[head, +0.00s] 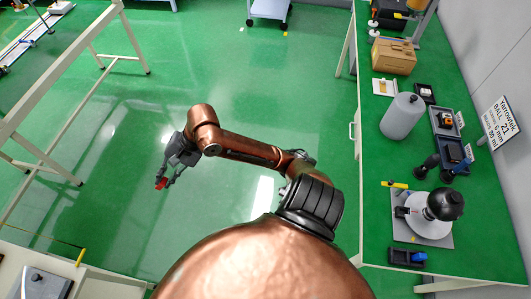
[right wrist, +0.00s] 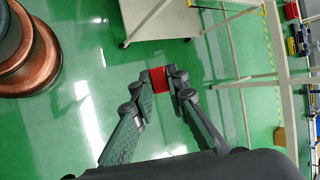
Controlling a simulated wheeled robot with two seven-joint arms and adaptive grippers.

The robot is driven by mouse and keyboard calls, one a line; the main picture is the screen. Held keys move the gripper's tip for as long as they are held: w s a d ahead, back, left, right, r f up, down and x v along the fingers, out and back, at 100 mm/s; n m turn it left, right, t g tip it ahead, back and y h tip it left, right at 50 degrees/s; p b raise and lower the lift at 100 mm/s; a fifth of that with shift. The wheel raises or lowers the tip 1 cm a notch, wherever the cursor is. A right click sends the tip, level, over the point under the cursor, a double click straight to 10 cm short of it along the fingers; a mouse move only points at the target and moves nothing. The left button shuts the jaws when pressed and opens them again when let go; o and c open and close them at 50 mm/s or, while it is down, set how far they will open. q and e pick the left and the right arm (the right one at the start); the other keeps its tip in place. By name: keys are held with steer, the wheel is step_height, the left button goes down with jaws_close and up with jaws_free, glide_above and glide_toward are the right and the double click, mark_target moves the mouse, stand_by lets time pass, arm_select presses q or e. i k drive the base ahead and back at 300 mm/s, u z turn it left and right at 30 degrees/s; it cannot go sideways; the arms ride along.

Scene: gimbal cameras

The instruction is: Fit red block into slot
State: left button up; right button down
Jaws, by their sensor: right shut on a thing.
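My right gripper (head: 166,180) is shut on a red block (head: 160,183) and holds it in the air above the green floor. In the right wrist view the red block (right wrist: 159,79) sits between the two fingertips (right wrist: 162,76) of this gripper. The fingers hide the sides of the block. I cannot make out a slot in either view. My left gripper does not show in either view.
A green-topped bench (head: 375,230) on the right holds a grey cylinder (head: 402,117), a wooden box (head: 393,56) and small trays. A table frame (head: 75,60) stands at the left. A pale surface (head: 95,285) is at the lower left. The middle floor is clear.

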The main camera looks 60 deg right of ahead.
mark_target(403, 231)
steer(key=k, duration=1.9)
steer(key=z, duration=1.4)
steer(key=i, duration=0.5)
steer(key=u, duration=0.05)
